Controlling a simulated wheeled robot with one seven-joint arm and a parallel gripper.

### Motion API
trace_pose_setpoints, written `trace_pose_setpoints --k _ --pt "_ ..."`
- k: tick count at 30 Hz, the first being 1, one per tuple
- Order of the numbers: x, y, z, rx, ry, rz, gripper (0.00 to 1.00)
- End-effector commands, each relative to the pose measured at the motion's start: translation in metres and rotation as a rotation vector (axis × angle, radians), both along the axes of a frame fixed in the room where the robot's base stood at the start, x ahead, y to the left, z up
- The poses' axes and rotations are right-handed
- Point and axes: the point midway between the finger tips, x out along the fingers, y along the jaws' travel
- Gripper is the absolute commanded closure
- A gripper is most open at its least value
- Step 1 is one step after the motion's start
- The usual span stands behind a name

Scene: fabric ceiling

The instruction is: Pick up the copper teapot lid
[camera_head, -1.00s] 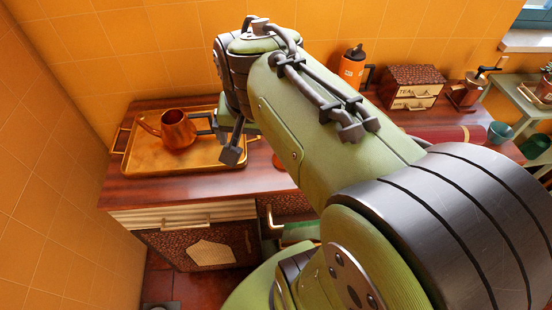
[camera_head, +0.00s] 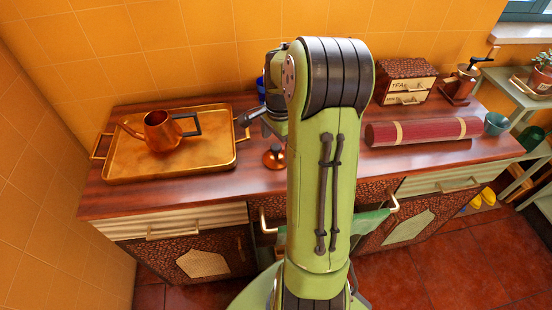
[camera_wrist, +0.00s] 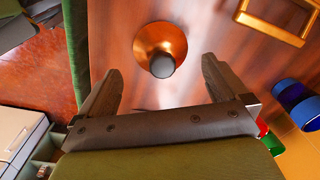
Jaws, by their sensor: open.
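The copper teapot lid (camera_head: 274,157) lies on the wooden counter, to the right of the tray, with its dark knob up. In the wrist view the lid (camera_wrist: 147,42) shows as a copper disc with a grey knob, just beyond the fingertips and roughly between their lines. My gripper (camera_wrist: 158,78) is open and empty, its two fingers apart. In the head view my arm covers much of the counter's middle, and only part of the gripper shows, near the lid. The copper teapot (camera_head: 162,132) stands without a lid on the tray.
The golden tray (camera_head: 120,172) lies left on the counter (camera_head: 200,190). A rolled red mat (camera_head: 425,131), a tea box (camera_head: 405,82), a grinder (camera_head: 462,84) and a green cup (camera_head: 496,123) stand right. A blue object (camera_head: 261,88) is partly hidden behind my arm.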

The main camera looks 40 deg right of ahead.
Motion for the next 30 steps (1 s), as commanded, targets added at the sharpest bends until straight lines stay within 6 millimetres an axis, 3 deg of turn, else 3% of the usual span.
trace_pose_setpoints --k 3,6,14,24,30 --pt "0.002 0.004 -0.028 0.003 0.003 0.001 0.00" --pt "0.003 0.003 -0.042 0.002 0.002 0.000 0.00" --pt "0.003 0.003 -0.043 0.000 0.001 0.001 0.02" --pt "0.003 0.003 -0.043 0.001 0.001 0.001 0.51" --pt "0.003 0.003 -0.044 0.002 0.003 0.001 0.53"
